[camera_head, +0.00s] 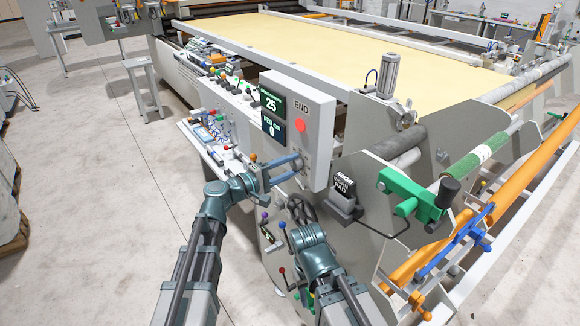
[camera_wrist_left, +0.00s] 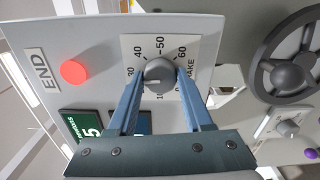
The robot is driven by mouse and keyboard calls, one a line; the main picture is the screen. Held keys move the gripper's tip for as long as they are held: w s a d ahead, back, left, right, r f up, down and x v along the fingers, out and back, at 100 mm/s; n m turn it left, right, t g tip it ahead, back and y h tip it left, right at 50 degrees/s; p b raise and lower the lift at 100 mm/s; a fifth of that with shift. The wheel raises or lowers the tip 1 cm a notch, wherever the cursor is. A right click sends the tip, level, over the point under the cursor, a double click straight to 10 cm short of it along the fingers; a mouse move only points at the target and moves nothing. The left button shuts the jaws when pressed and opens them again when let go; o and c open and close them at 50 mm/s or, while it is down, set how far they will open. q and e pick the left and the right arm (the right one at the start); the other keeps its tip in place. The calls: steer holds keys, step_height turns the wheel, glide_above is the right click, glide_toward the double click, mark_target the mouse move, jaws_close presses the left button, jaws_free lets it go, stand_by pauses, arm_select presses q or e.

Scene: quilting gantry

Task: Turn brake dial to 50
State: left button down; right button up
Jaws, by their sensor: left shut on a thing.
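The brake dial (camera_wrist_left: 160,74) is a round grey knob on a pale scale plate in the left wrist view, with numbers around it including 30, 40, 50 and 60. The setting of its pointer is too small to read surely. My left gripper (camera_wrist_left: 159,78) is shut on the dial, one blue finger on each side.
A red button (camera_wrist_left: 73,71) beside an END label sits on the same panel. A dark handwheel (camera_wrist_left: 292,58) is to its right. A green clamp (camera_head: 415,193) and orange rail (camera_head: 520,178) stand at right. The floor at left is open.

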arm_select(q)
steer(key=m, duration=0.4)
steer(key=shift+m, duration=0.4)
steer(key=m, duration=0.5)
steer(key=shift+f, duration=0.1)
steer(key=m, duration=0.5)
steer(key=shift+m, duration=2)
steer(key=shift+s+m, duration=0.1)
steer(key=shift+m, duration=0.2)
steer(key=shift+c, duration=1.5)
jaws_free()
steer(key=shift+a, duration=0.15)
